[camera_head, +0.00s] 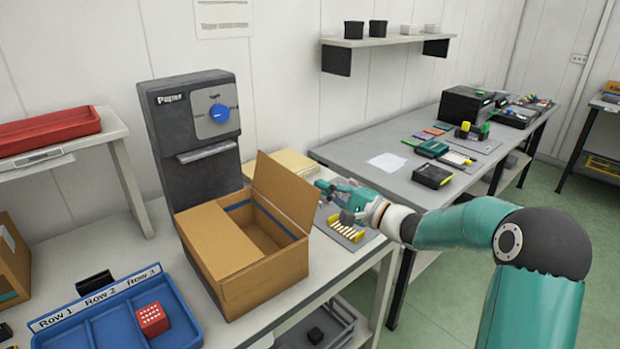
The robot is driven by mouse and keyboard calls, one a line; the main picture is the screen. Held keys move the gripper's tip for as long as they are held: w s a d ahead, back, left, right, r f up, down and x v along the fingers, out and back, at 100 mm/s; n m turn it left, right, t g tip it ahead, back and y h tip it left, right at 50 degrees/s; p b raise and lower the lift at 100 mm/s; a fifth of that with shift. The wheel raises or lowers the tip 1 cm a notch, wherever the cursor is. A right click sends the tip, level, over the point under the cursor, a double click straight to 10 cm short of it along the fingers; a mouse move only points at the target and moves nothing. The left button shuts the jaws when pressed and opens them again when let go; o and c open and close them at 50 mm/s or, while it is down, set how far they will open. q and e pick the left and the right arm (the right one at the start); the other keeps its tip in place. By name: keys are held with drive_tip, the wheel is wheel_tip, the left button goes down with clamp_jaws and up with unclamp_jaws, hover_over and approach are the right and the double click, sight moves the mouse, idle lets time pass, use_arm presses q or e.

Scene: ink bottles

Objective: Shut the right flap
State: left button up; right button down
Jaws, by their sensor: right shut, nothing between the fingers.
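An open cardboard box (265,288) stands on the white table. Its right flap (287,188) stands up and leans outward at the far right side of the opening. The left part of the box top (215,240) is covered by a brown panel that looks like the left flap lying flat. The right part of the opening shows the inside of the box. My right gripper (328,198) is shut and empty, just right of the raised flap, on its outer side. I cannot tell whether it touches the flap. My left gripper is not in view.
A grey paper dispenser (170,130) with a blue knob stands behind the box. A blue tray (100,318) with a red cube (152,319) is at the front left. A grey mat (345,236) with small yellow pieces lies under my right gripper. Yellowish paper (290,161) lies behind the flap.

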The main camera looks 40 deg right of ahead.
sight(282, 188)
drive_tip(key=p+x, duration=0.3)
drive_tip(key=x, duration=0.5)
drive_tip(key=shift+w, duration=0.4)
